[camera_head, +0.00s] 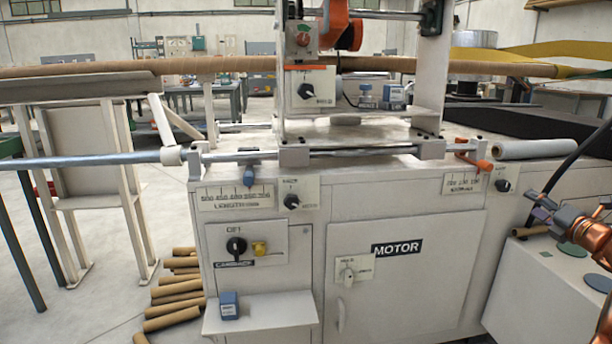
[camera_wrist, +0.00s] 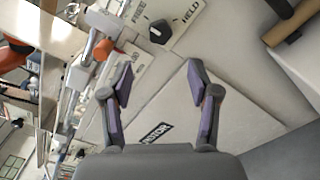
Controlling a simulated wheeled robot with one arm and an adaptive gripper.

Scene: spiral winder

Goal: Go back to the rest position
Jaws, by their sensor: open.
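My gripper (camera_head: 537,210) is at the right side of the head view, over the low white cabinet, with the copper-coloured arm behind it. In the wrist view my gripper (camera_wrist: 160,68) has its two purple-padded fingers spread apart, with nothing between them. Beyond the fingertips in the wrist view is a black knob (camera_wrist: 160,31) on a plate marked FREE and HELD. The winder's front panel with the MOTOR label (camera_head: 396,248) is left of my gripper, apart from it.
The white winder cabinet (camera_head: 400,285) fills the middle. A white roll (camera_head: 545,149) lies on its top at right, near an orange handle (camera_head: 476,157). A small blue block (camera_head: 229,304) sits on the front shelf. Cardboard tubes (camera_head: 175,303) lie on the floor at left.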

